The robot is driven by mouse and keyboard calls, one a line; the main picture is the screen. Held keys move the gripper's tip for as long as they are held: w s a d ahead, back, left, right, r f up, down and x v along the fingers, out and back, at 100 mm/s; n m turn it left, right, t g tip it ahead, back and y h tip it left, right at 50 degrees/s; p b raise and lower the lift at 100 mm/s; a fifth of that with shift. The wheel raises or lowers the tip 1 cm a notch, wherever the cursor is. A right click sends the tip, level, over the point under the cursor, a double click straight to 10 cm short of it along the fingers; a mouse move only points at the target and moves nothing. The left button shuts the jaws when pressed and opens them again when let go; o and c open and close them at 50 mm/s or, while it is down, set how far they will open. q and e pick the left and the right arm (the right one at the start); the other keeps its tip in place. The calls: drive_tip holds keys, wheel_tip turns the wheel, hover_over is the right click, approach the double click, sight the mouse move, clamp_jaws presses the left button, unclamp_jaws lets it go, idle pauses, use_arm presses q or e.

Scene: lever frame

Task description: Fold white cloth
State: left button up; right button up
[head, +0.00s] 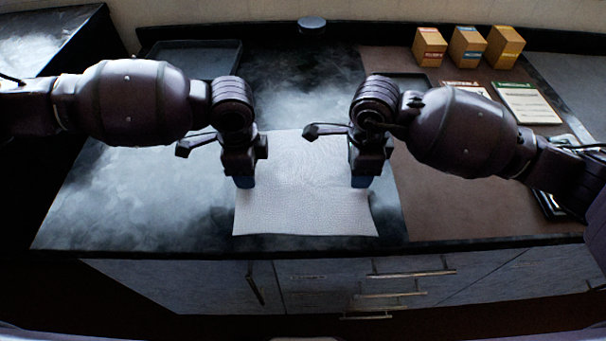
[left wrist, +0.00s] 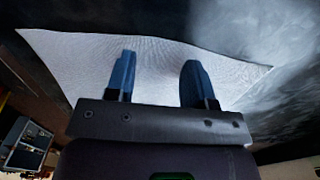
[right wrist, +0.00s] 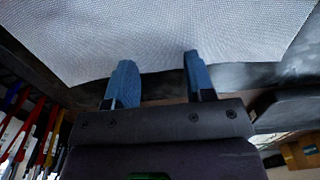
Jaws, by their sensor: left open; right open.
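The white cloth (head: 303,207) lies flat and spread out on the dark marbled counter, near its front edge. My left gripper (head: 245,182) is over the cloth's left side, pointing down. In the left wrist view its two blue fingers (left wrist: 155,80) are apart with the cloth (left wrist: 80,60) behind them and nothing between them. My right gripper (head: 362,182) is over the cloth's right side. In the right wrist view its fingers (right wrist: 157,82) are apart and empty near an edge of the cloth (right wrist: 170,35). I cannot tell whether any fingertip touches the cloth.
A dark tray (head: 195,60) stands at the back left. Several small orange boxes (head: 467,46) stand at the back right, with a white-and-green card (head: 528,103) in front of them. A brown mat (head: 450,205) covers the right side. The counter left of the cloth is clear.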

use_arm(q)
drive_tip(key=shift+f, duration=0.2)
use_arm(e)
drive_tip(key=shift+f, duration=0.25)
use_arm(q)
drive_tip(key=shift+f, duration=0.15)
use_arm(e)
drive_tip(key=shift+f, duration=0.1)
use_arm(q)
clamp_jaws()
use_arm(e)
clamp_jaws()
